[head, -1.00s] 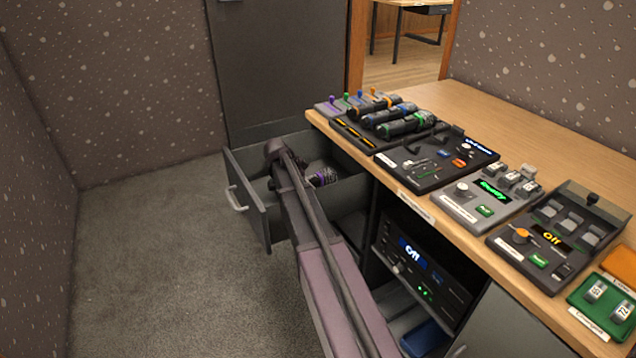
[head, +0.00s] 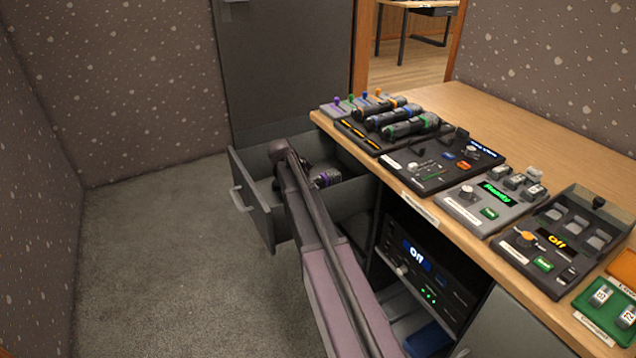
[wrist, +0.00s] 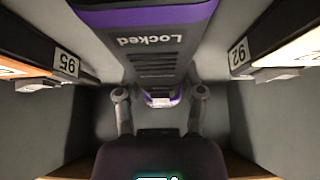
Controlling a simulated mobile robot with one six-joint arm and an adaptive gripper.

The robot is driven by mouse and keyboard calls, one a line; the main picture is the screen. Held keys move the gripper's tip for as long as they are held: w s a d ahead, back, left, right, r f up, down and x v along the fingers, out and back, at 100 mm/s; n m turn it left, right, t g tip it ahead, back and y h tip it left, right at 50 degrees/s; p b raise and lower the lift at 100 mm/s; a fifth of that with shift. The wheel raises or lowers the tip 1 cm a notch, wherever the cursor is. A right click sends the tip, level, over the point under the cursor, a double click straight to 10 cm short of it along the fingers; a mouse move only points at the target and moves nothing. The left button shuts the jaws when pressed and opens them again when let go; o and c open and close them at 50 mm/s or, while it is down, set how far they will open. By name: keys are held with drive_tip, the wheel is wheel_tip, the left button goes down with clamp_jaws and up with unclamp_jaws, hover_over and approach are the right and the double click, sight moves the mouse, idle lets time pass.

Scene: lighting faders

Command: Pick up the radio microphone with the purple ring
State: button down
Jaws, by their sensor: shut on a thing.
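The microphone with the purple ring (wrist: 153,60) fills the upper middle of the wrist view. It is dark grey, reads "Locked", and has a broad purple band near the top and a smaller purple edge lower down. My gripper (wrist: 160,96) has one finger on each side of its lower part and is shut on it. In the head view the microphone (head: 327,178) lies inside the open drawer (head: 262,205), partly behind my arm. My fingers are hidden there by the arm. I cannot tell whether the microphone still touches the drawer floor.
Dark items labelled 95 (wrist: 66,62) and 92 (wrist: 239,54) flank the microphone closely in the wrist view. The desk edge (head: 420,205) overhangs right of the drawer. Several other microphones (head: 392,118) lie in a rack on the desk. Carpet left of the drawer is clear.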

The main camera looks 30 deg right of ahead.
drive_tip(key=shift+r, duration=0.15)
drive_tip(key=shift+r+p, duration=0.6)
drive_tip(key=shift+p, duration=0.2)
drive_tip(key=a, duration=0.3)
drive_tip(key=shift+s+a+f, duration=0.1)
drive_tip(key=shift+a+f, duration=0.05)
drive_tip(key=shift+a, duration=0.45)
wheel_tip(320, 180, up, 14)
drive_tip(key=p, duration=1.3)
drive_tip(key=shift+d+f, duration=0.1)
drive_tip(key=shift+p, duration=0.3)
